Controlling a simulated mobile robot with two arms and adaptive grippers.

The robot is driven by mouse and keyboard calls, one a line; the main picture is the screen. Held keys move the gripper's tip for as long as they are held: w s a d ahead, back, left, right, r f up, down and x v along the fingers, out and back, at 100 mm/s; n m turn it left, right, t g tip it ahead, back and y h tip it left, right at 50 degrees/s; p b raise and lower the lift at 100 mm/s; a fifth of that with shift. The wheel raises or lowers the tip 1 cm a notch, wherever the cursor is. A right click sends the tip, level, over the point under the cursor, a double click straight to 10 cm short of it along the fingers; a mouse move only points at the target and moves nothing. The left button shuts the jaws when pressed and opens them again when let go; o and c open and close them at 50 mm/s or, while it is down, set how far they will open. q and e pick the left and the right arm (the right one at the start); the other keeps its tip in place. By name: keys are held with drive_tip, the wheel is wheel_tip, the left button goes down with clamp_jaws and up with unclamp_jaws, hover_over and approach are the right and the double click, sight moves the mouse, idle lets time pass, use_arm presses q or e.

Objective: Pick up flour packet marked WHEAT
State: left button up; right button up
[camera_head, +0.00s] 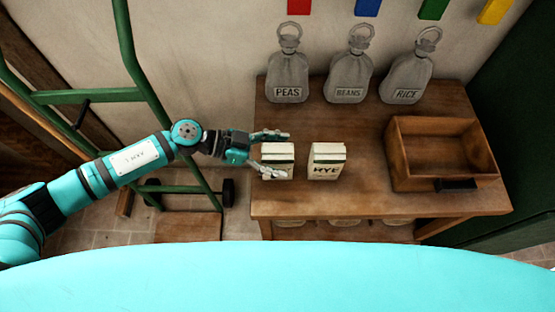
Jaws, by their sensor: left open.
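A pale packet with a dark top band (282,153) stands upright on the wooden table at its left side. Its front label is mostly covered by a finger, so I cannot read it. My left gripper (281,155) reaches in from the left and is open. One finger lies on the far side of this packet and the other in front of its near face; I cannot tell whether they touch it. A second similar packet (327,161), marked RYE, stands upright just to the right. My right gripper is not in view.
The wooden table (360,196) carries an open brown wooden box (400,160) at right. A green hand truck (135,60) leans at left.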

use_arm(q)
drive_tip(key=shift+c, duration=0.3)
clamp_jaws()
drive_tip(key=shift+r, duration=0.1)
